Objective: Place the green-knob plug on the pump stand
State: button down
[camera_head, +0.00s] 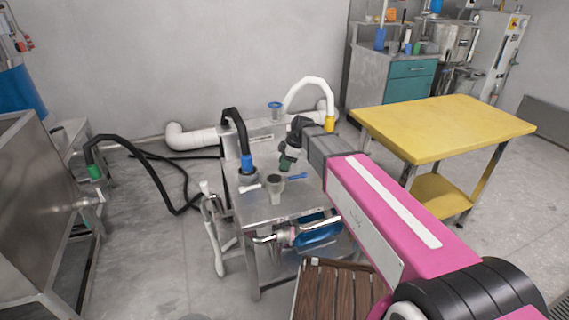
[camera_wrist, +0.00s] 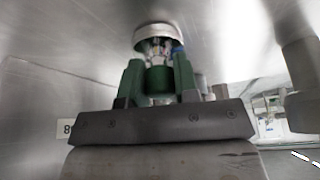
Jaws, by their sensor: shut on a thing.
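My gripper (camera_head: 289,158) is over the back part of the metal stand (camera_head: 262,213) in the head view. In the wrist view my gripper (camera_wrist: 157,82) has its two green fingers closed on the green-knob plug (camera_wrist: 157,77). The plug's pale round metal end (camera_wrist: 158,38) points away from the gripper. In the head view the plug is too small and dark to tell from the fingers. I cannot tell whether it touches the stand. A blue pump (camera_head: 318,232) sits under the stand's top.
A grey cup-like part (camera_head: 274,186) and a small blue tool (camera_head: 297,177) are on the stand. A black hose with a blue collar (camera_head: 247,163) stands at left. A white hose with a yellow end (camera_head: 329,124) is behind. A yellow table (camera_head: 440,130) is at right.

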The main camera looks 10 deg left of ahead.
jog(key=shift+f, duration=0.1)
jog(key=c, duration=0.9)
grip_release()
jog(key=shift+o, duration=0.2)
jog(key=v, duration=1.2)
